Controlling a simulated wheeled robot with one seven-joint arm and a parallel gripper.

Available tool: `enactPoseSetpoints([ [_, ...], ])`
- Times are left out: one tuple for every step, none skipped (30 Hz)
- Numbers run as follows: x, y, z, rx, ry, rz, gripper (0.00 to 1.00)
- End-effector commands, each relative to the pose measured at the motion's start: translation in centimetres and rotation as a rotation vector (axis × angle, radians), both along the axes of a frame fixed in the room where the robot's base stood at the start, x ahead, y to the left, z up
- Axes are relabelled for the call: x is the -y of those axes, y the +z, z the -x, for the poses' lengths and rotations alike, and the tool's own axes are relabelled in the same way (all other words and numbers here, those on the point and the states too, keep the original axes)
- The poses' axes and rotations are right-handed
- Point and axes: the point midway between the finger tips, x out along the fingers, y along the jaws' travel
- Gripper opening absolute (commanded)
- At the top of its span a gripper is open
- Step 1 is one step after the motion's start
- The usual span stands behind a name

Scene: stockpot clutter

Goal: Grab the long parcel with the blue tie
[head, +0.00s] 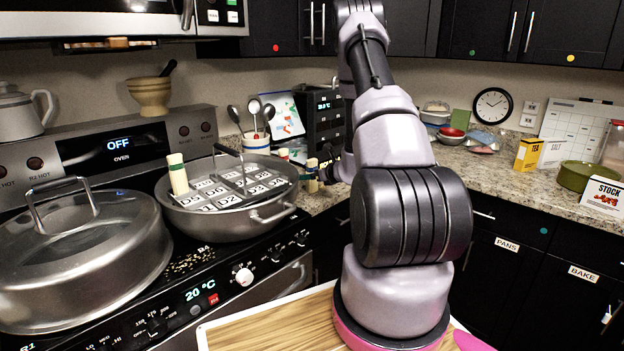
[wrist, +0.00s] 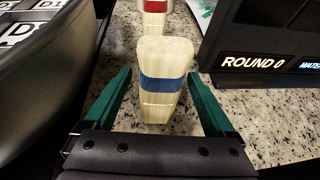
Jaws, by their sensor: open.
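The long parcel with the blue tie (wrist: 162,110) is a pale, ribbed bundle with a blue band around its middle. In the wrist view it stands between the two green fingers of my gripper (wrist: 157,75), with a gap visible on each side. My gripper is open and holds nothing. In the head view my gripper is at the counter just right of the large pan, mostly hidden behind my arm. A pale bundle (head: 312,163) shows there beside it, small and partly covered. A similar parcel with a red tie (wrist: 154,8) stands behind the blue-tied one.
The large pan (head: 283,211) with labelled cards and another pale parcel (head: 178,174) is on the stove, left of my gripper. A dark device reading "ROUND 0" (wrist: 265,35) stands close on the right. A lidded pot (head: 80,250) is farther left. Speckled counter shows between.

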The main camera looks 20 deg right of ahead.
Motion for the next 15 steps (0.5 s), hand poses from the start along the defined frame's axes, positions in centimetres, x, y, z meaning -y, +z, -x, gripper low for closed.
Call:
enactPoseSetpoints([
  [0.0, 0.0, 0.01, 0.0, 0.0, 0.0, 0.9],
  [0.0, 0.01, 0.02, 0.0, 0.0, 0.0, 0.86],
  [0.01, 0.01, 0.03, 0.0, 0.0, 0.0, 0.7],
  [0.01, 0.01, 0.03, 0.0, 0.0, 0.0, 0.59],
  [0.01, 0.01, 0.03, 0.0, 0.0, 0.0, 0.47],
  [0.01, 0.01, 0.03, 0.0, 0.0, 0.0, 0.32],
  [0.01, 0.02, 0.04, 0.0, 0.0, 0.0, 0.21],
  [0.01, 0.02, 0.04, 0.0, 0.0, 0.0, 0.09],
  [0.01, 0.02, 0.04, 0.0, 0.0, 0.0, 0.0],
  [0.02, 0.03, 0.03, 0.001, 0.0, 0.0, 0.0],
  [0.02, 0.03, 0.03, 0.001, 0.0, 0.0, 0.0],
  [0.02, 0.03, 0.03, 0.001, 0.0, 0.0, 0.0],
  [0.02, 0.04, 0.04, 0.001, 0.0, 0.0, 0.0],
  [0.02, 0.04, 0.04, 0.001, 0.0, 0.0, 0.0],
  [0.02, 0.06, 0.03, 0.001, 0.0, 0.0, 0.0],
])
